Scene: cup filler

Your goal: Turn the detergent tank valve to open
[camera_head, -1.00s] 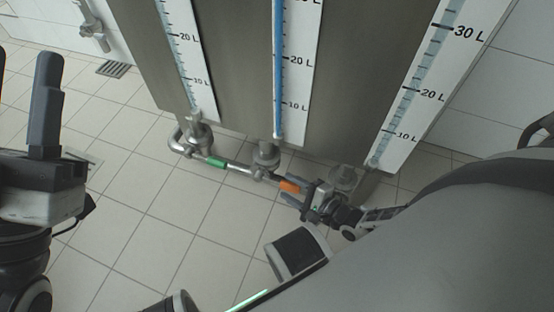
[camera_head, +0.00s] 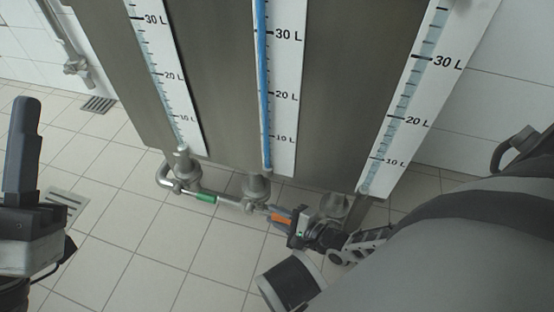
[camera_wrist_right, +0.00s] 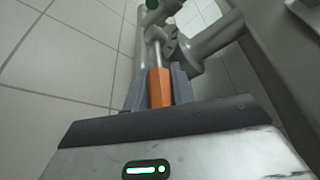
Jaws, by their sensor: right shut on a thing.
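The orange valve handle (camera_head: 281,217) is on the pipe below the tank, at lower centre of the head view. My right gripper (camera_head: 291,222) reaches it from the right and is shut on it. In the right wrist view the orange handle (camera_wrist_right: 160,88) lies between the two grey fingers, pointing along them. The metal tank (camera_head: 215,70) has several level gauges; the middle gauge (camera_head: 267,90) shows a blue column. No label shows which part holds detergent. My left gripper (camera_head: 22,150) is at the left edge, away from the tank; its jaw opening cannot be made out.
A green handle (camera_head: 205,198) is on the same pipe to the left; it also shows in the right wrist view (camera_wrist_right: 152,4). Tank outlets (camera_head: 256,186) stand close to the pipe. The tiled floor (camera_head: 150,240) in front is clear. A wall fitting (camera_head: 76,66) is at far left.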

